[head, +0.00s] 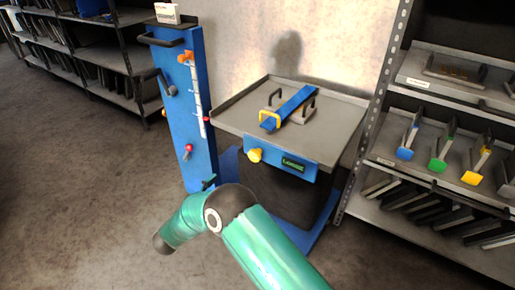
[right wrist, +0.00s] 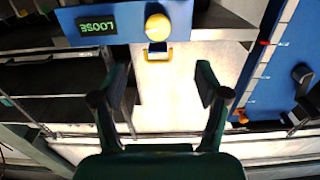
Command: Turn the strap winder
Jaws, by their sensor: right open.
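The yellow winder knob (head: 255,155) sits on the blue front panel (head: 281,160) of a grey-topped cart, beside a small display (head: 293,164) reading LOOSE. The knob (right wrist: 158,27) and display (right wrist: 97,27) also show at the top of the right wrist view, upside down. A blue strap (head: 290,105) lies over the cart top, with a yellow loop (head: 269,117) near its front end. My right gripper (right wrist: 161,80) is open and empty, apart from the knob, which appears beyond its fingertips. In the head view, my right gripper (head: 208,183) is mostly hidden behind my green arm. My left gripper is out of view.
A blue upright board (head: 182,120) with handles and a white scale stands left of the cart. Shelves with coloured-ended items (head: 440,150) stand close on the right. Dark shelving (head: 110,60) stands at the back left. The floor (head: 80,190) at the left is clear.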

